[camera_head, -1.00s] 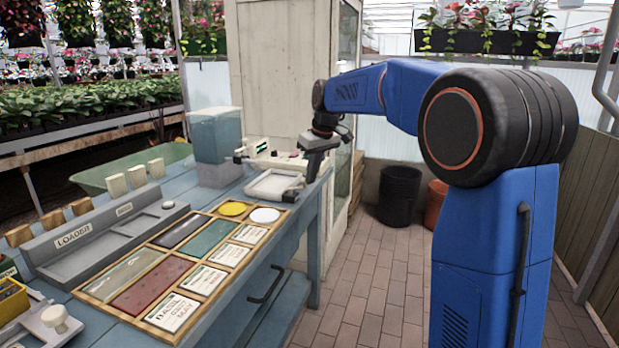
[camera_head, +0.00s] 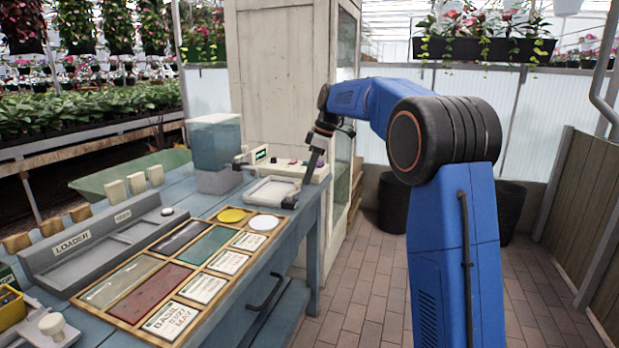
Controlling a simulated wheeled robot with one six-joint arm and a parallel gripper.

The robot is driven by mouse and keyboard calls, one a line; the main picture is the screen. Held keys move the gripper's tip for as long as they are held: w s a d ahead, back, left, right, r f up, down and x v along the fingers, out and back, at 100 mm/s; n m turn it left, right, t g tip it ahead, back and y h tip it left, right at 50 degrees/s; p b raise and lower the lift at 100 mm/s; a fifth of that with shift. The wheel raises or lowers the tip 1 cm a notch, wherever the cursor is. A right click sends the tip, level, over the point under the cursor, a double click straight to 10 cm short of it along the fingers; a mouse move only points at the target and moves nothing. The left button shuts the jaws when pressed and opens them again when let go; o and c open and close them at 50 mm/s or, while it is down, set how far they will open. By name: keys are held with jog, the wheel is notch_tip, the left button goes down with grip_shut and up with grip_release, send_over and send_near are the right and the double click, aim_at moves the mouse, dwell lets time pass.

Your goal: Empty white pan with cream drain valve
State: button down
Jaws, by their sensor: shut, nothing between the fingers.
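The shallow white pan (camera_head: 262,197) sits on the blue bench at its far right end, in front of the water tank (camera_head: 216,143). Whether it holds water is too small to tell. A pale fitting (camera_head: 243,158) stands out from the tank's right side above the pan's back left; I cannot tell whether it is the cream drain valve.
A cream control box (camera_head: 288,168) stands behind the pan, before a tall cabinet (camera_head: 283,90). A wooden frame of coloured panels and seed labels (camera_head: 200,287) fills the bench's front. The grey loader tray (camera_head: 110,251) lies left.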

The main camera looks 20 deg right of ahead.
jog(key=shift+a, duration=0.1)
jog(key=shift+s+a+f, duration=0.1)
jog(key=shift+s+a, duration=0.25)
jog(key=shift+a, duration=0.25)
